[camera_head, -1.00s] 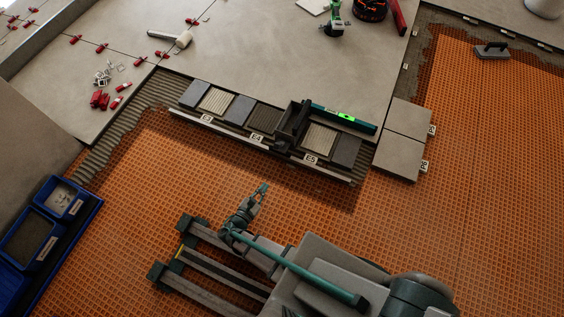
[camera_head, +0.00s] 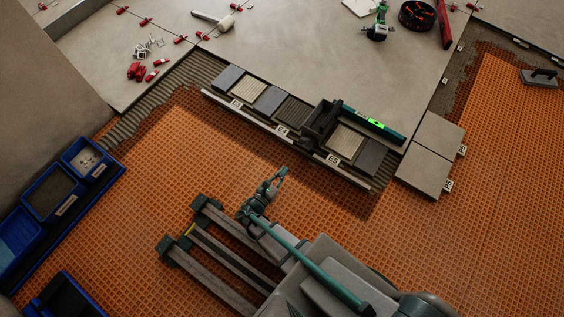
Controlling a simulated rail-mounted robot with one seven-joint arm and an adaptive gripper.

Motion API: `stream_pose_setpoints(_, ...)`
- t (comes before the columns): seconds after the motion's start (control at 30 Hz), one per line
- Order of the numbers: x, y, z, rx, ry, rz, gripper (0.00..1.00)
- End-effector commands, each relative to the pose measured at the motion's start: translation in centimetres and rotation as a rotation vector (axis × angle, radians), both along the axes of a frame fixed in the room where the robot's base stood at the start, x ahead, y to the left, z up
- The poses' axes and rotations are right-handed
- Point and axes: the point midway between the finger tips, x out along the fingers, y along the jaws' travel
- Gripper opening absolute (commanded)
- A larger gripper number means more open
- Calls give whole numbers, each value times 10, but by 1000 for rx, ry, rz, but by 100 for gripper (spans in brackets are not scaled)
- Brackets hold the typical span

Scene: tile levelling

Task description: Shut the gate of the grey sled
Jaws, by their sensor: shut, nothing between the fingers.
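A dark grey, box-like sled (camera_head: 318,124) sits across the tile row, between a ribbed dark tile and a ribbed pale tile, with an arm reaching down toward the front rail. Its gate is too small and dark to make out, so I cannot tell whether it stands open or shut. My gripper (camera_head: 281,173) is shut and empty. It shows below and to the left of the sled in the picture, clearly apart from it, over the orange mat.
A front rail (camera_head: 285,140) with labels runs along the tiles. A green level (camera_head: 373,125) lies behind the sled. Two grey tiles (camera_head: 420,167) lie to the right. Blue bins (camera_head: 52,193) stand at left. The orange mat (camera_head: 165,165) is largely clear.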

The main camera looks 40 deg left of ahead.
Motion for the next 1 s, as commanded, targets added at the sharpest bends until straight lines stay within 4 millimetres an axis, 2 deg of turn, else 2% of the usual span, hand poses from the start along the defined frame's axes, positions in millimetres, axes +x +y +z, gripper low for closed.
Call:
stream_pose_setpoints(0.4,76,7,-10,2,1,-3,0)
stream_pose_setpoints(0.5,87,7,1,2,-1,-2,0)
stream_pose_setpoints(0.7,101,10,15,1,0,-1,0)
stream_pose_setpoints(1.0,105,11,19,-1,1,1,0)
